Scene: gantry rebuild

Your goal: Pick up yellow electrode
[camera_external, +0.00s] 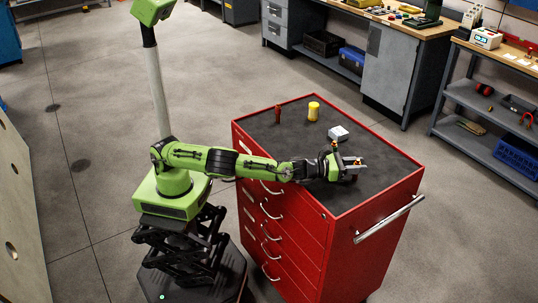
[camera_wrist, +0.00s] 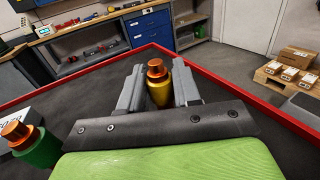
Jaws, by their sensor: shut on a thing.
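The yellow electrode (camera_wrist: 159,92), with a copper-coloured top, stands upright between the two fingers of my gripper (camera_wrist: 158,90) in the wrist view. My gripper is shut on it, one grey finger on each side. In the external view my gripper (camera_external: 352,167) is low over the right part of the red cabinet's dark top, and the electrode is mostly hidden there. A green electrode (camera_wrist: 37,150) with a copper-coloured top is left of my gripper in the wrist view.
The red cabinet's dark top (camera_external: 290,144) also bears a yellow cylinder (camera_external: 313,111), a red-brown cylinder (camera_external: 277,114) and a small white box (camera_external: 338,133). The top's far right side is clear. Workbenches stand behind the cabinet.

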